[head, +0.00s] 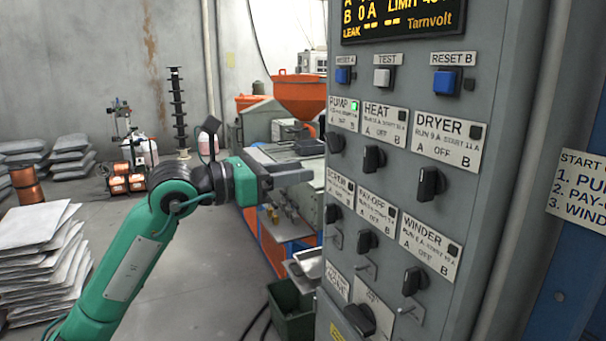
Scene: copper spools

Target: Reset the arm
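My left arm comes in green from the lower left and bends at a dark joint. Its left gripper (300,164) points right, level, beside the left edge of the grey control panel (487,130). Grey and dark parts of it overlap the machine behind, so I cannot tell whether the fingers are open or shut. I see no object held in it. I cannot tell whether its tip touches the panel edge. My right gripper is not in view.
The panel carries black rotary knobs (429,184), blue push buttons (446,83) and an amber display (402,18). Behind stand an orange hopper (300,94) and a dark green bin (291,314). Stacked grey sheets (38,265) lie at left. Floor between is clear.

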